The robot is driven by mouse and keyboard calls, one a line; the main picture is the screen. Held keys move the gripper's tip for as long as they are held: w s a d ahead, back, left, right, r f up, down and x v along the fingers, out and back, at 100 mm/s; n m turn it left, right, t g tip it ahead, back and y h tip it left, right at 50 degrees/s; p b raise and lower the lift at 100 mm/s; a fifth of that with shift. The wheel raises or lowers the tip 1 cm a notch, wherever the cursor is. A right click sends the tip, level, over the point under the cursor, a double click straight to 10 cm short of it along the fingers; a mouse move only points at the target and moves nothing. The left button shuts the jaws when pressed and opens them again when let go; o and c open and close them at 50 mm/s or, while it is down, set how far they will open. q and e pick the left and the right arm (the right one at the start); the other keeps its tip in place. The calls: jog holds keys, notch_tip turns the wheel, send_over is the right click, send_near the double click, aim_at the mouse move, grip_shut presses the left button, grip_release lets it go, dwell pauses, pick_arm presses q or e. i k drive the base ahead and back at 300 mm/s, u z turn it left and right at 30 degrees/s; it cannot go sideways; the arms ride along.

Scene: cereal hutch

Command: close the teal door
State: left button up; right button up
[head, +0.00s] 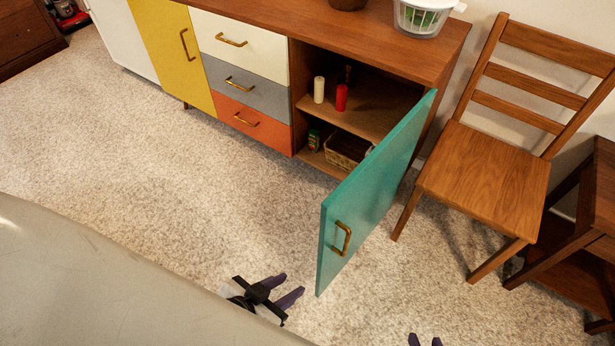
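The teal door (372,193) of the wooden hutch stands wide open, swung out toward me from its hinge at the right side of the cabinet. Its brass handle (342,238) is on the face turned to the right, near the free edge. My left gripper (289,288) is low at the bottom middle, left of the door's free edge and apart from it. Its two purple fingers are spread with nothing between them. My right gripper (425,341) shows only its purple fingertips at the bottom edge, right of the door. The tips are apart, with nothing seen between them.
A wooden chair (485,180) stands close right of the door. Carpet (190,190) is clear in front of the drawers. A large grey surface fills the lower left.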

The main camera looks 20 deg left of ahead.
aim_at(351, 213)
jog(key=u, duration=0.15)
jog(key=i, duration=0.5)
jog(key=k, duration=0.5)
jog(key=u, duration=1.3)
jog(key=k, duration=0.95)
jog(key=z, duration=1.15)
jog(key=i, duration=0.5)
jog(key=u, duration=0.05)
